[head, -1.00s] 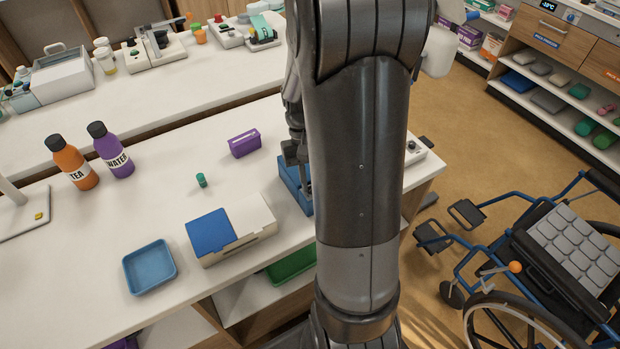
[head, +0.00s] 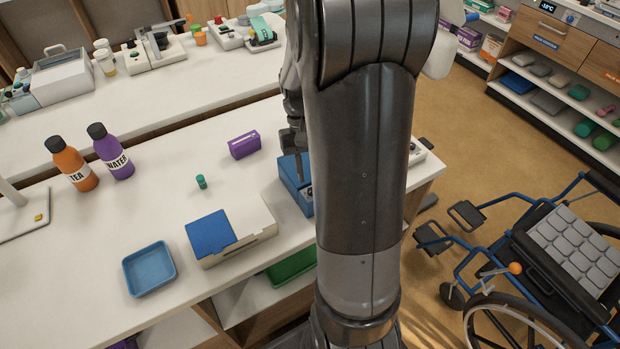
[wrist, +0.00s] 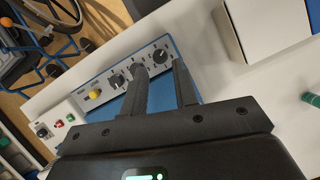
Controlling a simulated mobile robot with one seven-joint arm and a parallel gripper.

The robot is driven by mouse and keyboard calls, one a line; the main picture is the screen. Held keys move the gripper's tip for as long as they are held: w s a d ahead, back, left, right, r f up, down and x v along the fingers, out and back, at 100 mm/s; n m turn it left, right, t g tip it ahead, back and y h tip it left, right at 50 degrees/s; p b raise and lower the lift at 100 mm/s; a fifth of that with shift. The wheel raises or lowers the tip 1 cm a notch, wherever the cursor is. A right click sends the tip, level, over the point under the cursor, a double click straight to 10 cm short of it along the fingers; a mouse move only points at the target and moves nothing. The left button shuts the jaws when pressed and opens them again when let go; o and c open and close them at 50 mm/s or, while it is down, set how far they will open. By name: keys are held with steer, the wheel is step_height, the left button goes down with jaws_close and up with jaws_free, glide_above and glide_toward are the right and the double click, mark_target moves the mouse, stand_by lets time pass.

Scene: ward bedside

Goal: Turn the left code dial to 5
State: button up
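A blue box (head: 288,178) stands near the right end of the white table, partly hidden behind my arm in the head view. In the wrist view its pale front panel (wrist: 107,75) carries several dark dials and a yellow knob (wrist: 95,94). One dial (wrist: 160,56) shows just beyond and between my fingertips; another dial (wrist: 140,71) is partly behind the left finger, and a third dial (wrist: 116,80) is further left. The scale marks are too small to read. My gripper (wrist: 161,68) has its fingers apart with nothing held between them. In the head view it is mostly hidden.
A white box with a blue lid (head: 210,233), a blue tray (head: 149,268), a small green cylinder (head: 201,182) and a purple box (head: 244,144) stand left of the blue box. A device with red and green buttons (wrist: 58,122) stands beside the panel. A wheelchair (head: 545,260) is at right.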

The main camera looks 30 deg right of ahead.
steer(key=v, duration=0.7)
steer(key=shift+r, duration=0.35)
steer(key=shift+w, duration=0.15)
